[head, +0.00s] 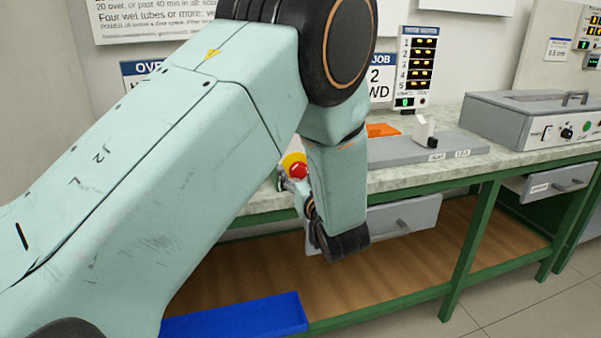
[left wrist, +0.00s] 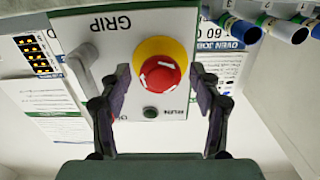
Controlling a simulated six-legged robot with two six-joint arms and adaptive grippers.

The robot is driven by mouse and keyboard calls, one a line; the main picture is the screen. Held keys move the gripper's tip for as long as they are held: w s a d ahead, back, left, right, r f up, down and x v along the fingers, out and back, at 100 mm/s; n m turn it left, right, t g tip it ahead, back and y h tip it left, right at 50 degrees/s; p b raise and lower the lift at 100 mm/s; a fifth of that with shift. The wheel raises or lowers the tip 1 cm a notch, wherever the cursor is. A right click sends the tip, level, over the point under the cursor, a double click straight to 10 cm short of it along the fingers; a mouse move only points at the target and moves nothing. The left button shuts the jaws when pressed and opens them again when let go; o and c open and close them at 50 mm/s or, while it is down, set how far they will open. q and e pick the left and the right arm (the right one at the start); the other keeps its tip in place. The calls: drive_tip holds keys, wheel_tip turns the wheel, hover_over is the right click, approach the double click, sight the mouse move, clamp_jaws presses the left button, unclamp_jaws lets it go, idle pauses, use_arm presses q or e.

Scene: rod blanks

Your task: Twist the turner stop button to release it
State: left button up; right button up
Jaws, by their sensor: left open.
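The turner stop button is a red mushroom knob with white arrow marks on a yellow collar. It shows in the left wrist view (left wrist: 160,74) and, partly hidden by my left arm, in the head view (head: 299,171). In the head view the gripper (head: 287,180) is partly hidden. My right gripper is not in view.
Several blue-ended tubes (left wrist: 243,30) are near the panel in the left wrist view. In the head view, a grey tray unit (head: 400,150) and a grey box with a handle (head: 530,115) stand on the bench. A blue bin (head: 250,315) is below.

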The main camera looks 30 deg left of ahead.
use_arm(q)
wheel_tip(320, 180, up, 10)
idle(0.6)
idle(0.4)
